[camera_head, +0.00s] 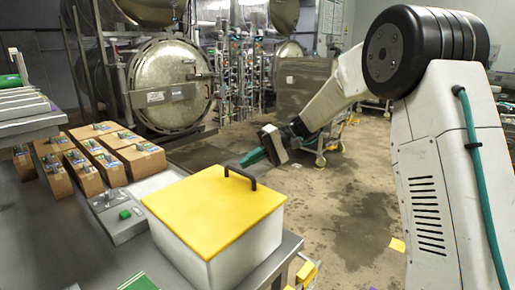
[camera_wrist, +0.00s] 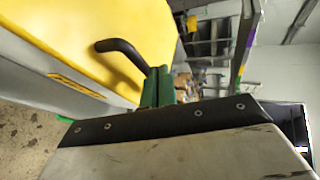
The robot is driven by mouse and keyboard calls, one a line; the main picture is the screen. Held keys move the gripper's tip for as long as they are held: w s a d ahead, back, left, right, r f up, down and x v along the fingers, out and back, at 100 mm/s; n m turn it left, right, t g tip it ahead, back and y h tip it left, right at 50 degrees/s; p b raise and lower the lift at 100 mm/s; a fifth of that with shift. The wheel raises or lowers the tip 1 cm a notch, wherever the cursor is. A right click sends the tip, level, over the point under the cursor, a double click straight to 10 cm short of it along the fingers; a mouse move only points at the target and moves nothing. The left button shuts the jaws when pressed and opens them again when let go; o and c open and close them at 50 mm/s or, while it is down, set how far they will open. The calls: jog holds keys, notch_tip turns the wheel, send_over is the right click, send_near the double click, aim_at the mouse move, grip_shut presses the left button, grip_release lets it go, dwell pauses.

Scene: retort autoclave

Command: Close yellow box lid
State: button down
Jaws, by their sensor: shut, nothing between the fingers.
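The white box (camera_head: 240,258) stands on the grey table near its front right corner. Its yellow lid (camera_head: 212,208) lies flat over the top and looks shut. A black handle (camera_head: 240,176) stands at the lid's far edge. My gripper (camera_head: 248,158) is shut and empty, its green fingers just beyond that edge and close to the handle. In the wrist view the lid (camera_wrist: 95,35) fills the upper left, and the handle (camera_wrist: 122,52) ends close to the green fingers (camera_wrist: 157,88). I cannot tell whether they touch.
Several brown cartons (camera_head: 90,160) sit on the table at left, beside a small device with a green button (camera_head: 124,214). A round autoclave door (camera_head: 172,86) stands behind. The floor (camera_head: 345,215) right of the table is mostly open, with a few yellow scraps.

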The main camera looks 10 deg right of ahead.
jog(key=shift+d+f, duration=0.15)
jog(key=shift+f, duration=0.6)
jog(key=shift+f, duration=0.15)
jog(key=w+d+r, duration=0.3)
jog(key=d+r, duration=0.5)
jog(key=d, duration=0.2)
jog(key=s+d+f+m+h, duration=0.1)
jog(key=s+f+m+h, duration=0.35)
jog(key=s, duration=0.65)
jog(key=s+d+t+h, duration=0.1)
jog(key=s+h, duration=0.2)
jog(key=s, duration=0.7)
jog(key=s+n+t+h, duration=0.1)
jog(key=s+h, duration=0.1)
jog(key=s, duration=0.8)
jog(key=s+d+f+n+t+h, duration=0.1)
jog(key=s+t+h, duration=0.1)
jog(key=s, duration=0.8)
jog(key=shift+d+h, duration=0.3)
jog(key=shift+h, duration=0.55)
